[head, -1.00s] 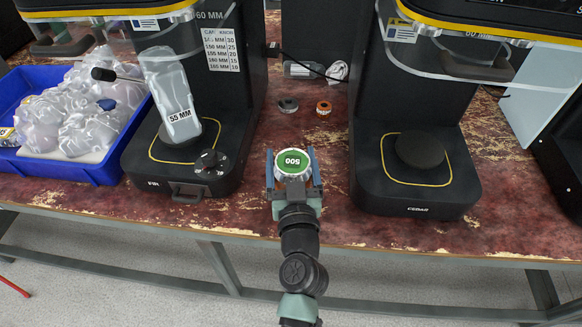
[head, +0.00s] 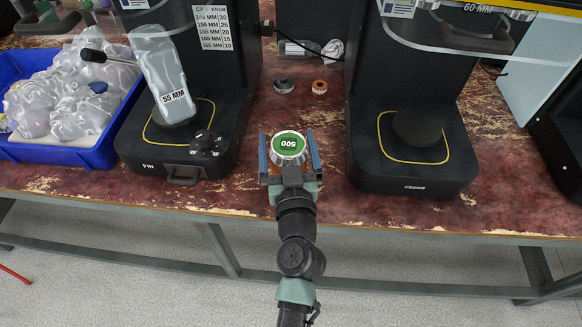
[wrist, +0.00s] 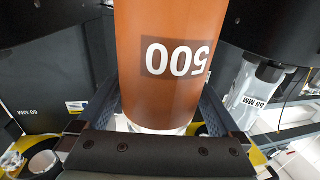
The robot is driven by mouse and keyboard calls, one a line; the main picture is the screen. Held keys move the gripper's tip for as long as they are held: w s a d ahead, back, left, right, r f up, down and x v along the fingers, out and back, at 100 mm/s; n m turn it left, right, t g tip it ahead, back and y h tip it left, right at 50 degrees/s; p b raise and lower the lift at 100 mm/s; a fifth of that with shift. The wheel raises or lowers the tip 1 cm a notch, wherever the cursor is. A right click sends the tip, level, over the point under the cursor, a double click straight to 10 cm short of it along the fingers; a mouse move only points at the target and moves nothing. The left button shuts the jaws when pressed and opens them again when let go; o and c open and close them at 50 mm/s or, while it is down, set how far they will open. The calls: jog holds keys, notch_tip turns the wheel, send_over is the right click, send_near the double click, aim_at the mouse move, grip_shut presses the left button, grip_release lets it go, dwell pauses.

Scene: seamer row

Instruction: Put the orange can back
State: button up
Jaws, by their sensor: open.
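The orange can (wrist: 165,90), marked 500, shows its green lid (head: 289,144) in the head view. It appears upright at the front of the worktop, between the two black machines. My gripper (head: 288,140) is open, with one blue-grey jaw on each side of the can. In the head view, a narrow gap shows beside the lid. The wrist view shows the orange side between the dark jaws, with its pale rim near my palm. The can's base is hidden, so its contact with the worktop cannot be seen.
The left machine (head: 172,150) carries a tilted clear container (head: 160,75) tagged 55 MM. The right machine (head: 415,170) has an empty round plate. A grey ring (head: 283,86) and an orange ring (head: 319,88) lie behind the can. A blue bin (head: 100,155) stands far left.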

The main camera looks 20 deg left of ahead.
jog(key=b+v, duration=0.2)
jog(key=v, duration=0.9)
jog(key=shift+s+b, duration=0.15)
jog(key=shift+b, duration=0.25)
jog(key=shift+d, duration=0.15)
jog(key=w+d+r+t+h, duration=0.1)
jog(key=w+d+r+t, duration=0.15)
jog(key=r, duration=1.15)
jog(key=w+d+r+t, duration=0.1)
jog(key=w+r+t, duration=0.2)
jog(key=r, duration=1.1)
jog(key=s+d+r+m+t+h, duration=0.2)
jog(key=s+d+r+t+h, duration=0.1)
jog(key=r, duration=0.6)
jog(key=s+d+r+m+t+h, duration=0.3)
jog(key=s+d+r+h, duration=0.1)
jog(key=r, duration=0.6)
jog(key=shift+s+d, duration=0.35)
jog(key=shift+s, duration=0.2)
